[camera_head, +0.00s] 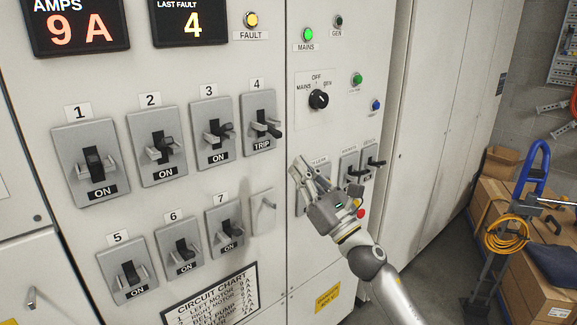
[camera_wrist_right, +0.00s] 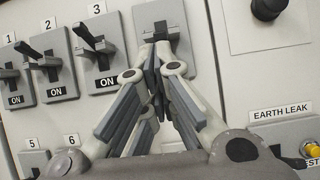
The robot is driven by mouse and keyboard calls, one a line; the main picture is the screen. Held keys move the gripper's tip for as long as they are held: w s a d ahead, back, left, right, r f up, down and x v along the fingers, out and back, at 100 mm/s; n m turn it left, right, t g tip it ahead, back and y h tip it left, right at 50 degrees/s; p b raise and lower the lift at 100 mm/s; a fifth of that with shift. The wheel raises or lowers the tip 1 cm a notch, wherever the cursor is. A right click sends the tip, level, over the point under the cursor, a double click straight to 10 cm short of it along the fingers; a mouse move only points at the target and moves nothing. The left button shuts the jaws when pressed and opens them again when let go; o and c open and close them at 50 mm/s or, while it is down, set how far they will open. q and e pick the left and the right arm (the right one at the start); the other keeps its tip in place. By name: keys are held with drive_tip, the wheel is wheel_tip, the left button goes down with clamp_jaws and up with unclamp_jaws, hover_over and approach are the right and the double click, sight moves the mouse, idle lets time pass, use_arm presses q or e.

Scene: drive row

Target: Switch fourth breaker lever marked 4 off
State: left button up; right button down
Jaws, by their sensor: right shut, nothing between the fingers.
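Breaker 4 (camera_head: 258,112) is at the right end of the upper row in the head view. Its label reads TRIP and its dark lever (camera_head: 268,130) points out and to the right. My right gripper (camera_head: 299,168) is shut and empty, below and to the right of breaker 4 in the head view. In the right wrist view my fingers (camera_wrist_right: 157,52) are in front of the grey plate of breaker 4 (camera_wrist_right: 176,20) and hide its label and most of its lever. I cannot tell whether they touch. My left gripper is not in view.
Breakers 1 (camera_head: 91,165), 2 (camera_head: 157,148) and 3 (camera_head: 213,133) read ON. Breakers 5, 6 and 7 (camera_head: 225,230) below read ON too. A rotary switch (camera_head: 318,99) is on the panel to the right. A displayed "LAST FAULT" panel (camera_head: 190,22) shows 4.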

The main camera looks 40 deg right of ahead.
drive_tip(key=b+v, duration=0.1)
drive_tip(key=v, duration=0.3)
drive_tip(key=shift+s+d, duration=0.15)
drive_tip(key=shift+s, duration=0.15)
